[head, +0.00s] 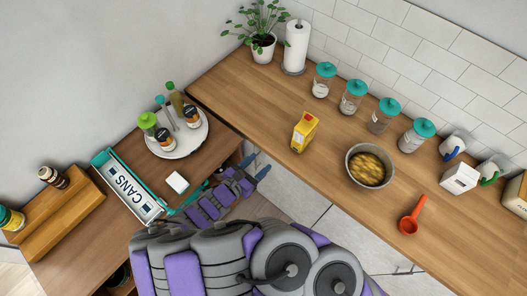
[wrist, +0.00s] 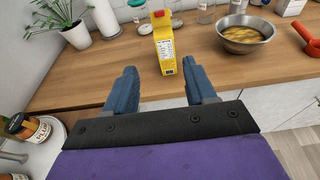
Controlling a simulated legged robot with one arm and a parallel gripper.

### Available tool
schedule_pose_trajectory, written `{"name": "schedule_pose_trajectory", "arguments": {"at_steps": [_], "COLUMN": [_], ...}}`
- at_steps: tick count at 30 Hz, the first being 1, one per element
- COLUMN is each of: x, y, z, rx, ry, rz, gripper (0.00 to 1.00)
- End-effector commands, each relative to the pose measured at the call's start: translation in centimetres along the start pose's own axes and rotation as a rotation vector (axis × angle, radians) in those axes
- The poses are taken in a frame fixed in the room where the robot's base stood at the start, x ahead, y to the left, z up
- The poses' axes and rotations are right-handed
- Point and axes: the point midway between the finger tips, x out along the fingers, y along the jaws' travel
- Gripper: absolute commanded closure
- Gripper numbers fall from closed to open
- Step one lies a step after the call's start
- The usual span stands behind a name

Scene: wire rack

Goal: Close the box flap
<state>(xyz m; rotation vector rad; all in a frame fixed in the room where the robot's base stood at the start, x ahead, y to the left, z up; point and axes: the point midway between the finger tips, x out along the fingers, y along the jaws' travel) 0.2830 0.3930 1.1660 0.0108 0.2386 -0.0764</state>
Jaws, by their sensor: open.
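A yellow box (head: 304,131) with a printed white side panel stands upright on the wooden counter. The wrist view shows the box (wrist: 165,46) straight ahead, with a red patch at its top; I cannot make out clearly how its flap lies. My gripper (head: 258,165) is open and empty, just off the counter's front edge, to the left of and nearer than the box. In the wrist view its two blue fingers frame the lower part of the box from a distance and do not touch it.
A metal bowl (head: 370,166) of yellow food and a red scoop (head: 411,217) lie to the right. Several teal-lidded jars (head: 353,95) line the wall behind. A round tray (head: 187,139) with bottles is on the left. Counter around the box is clear.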

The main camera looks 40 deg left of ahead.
Motion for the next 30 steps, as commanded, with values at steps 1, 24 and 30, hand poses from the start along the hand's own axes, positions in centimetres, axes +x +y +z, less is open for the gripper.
{"name": "schedule_pose_trajectory", "arguments": {"at_steps": [1, 24, 30], "x": [-0.9, -6.9, -7.0], "y": [0.0, 0.1, 0.2], "z": [0.3, -0.1, 0.0], "rx": [-0.003, 0.000, 0.001], "ry": [0.005, 0.002, 0.001], "rz": [0.001, 0.002, 0.005], "gripper": [0.45, 0.45, 0.45]}}
